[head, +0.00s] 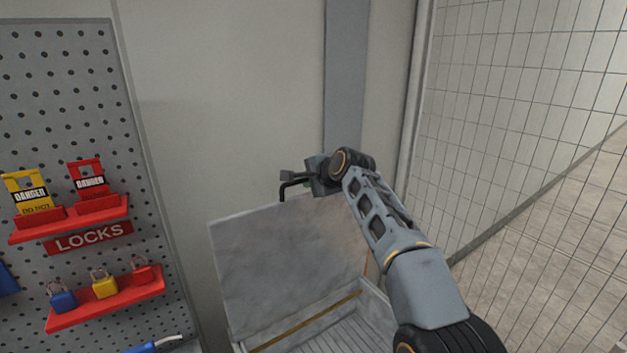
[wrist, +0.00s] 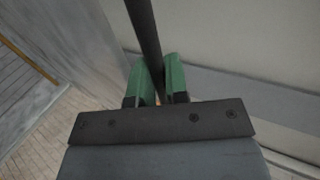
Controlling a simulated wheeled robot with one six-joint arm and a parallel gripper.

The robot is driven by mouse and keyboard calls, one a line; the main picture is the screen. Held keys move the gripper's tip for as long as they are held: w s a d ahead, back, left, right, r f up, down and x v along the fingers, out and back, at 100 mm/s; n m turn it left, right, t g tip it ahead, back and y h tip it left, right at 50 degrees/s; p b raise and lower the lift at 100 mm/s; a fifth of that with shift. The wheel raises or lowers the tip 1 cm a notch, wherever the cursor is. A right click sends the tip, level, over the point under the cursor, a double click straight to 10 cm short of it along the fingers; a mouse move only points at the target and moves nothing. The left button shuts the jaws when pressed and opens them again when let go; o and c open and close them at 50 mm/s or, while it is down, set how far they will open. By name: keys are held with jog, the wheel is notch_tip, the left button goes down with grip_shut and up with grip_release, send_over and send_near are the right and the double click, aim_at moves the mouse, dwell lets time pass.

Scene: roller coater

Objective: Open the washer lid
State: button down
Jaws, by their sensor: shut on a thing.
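The washer lid (head: 288,258) is a grey metal panel in the middle of the head view, standing raised at the back of the washer (head: 330,330). The washer's ribbed inside shows below it. A black bar handle (head: 283,193) is at the lid's top edge, and it crosses the wrist view (wrist: 143,28) as a dark rod. My gripper (head: 301,180) is at this handle. In the wrist view its green fingers (wrist: 160,82) are shut on the bar, one on each side. My gripper and arm hide part of the lid's top right.
A grey pegboard (head: 65,100) with red shelves of padlocks (head: 105,286) and danger tags (head: 88,178) is at the left. A wire mesh fence (head: 520,110) stands at the right. A pale wall (head: 225,100) is behind the lid.

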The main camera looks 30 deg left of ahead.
dwell(0.3)
jog(key=c, duration=1.4)
grip_release()
jog(key=b+v, duration=0.6)
jog(key=v, duration=0.7)
jog(key=shift+s+d+r, duration=0.1)
jog(key=shift+d, duration=0.25)
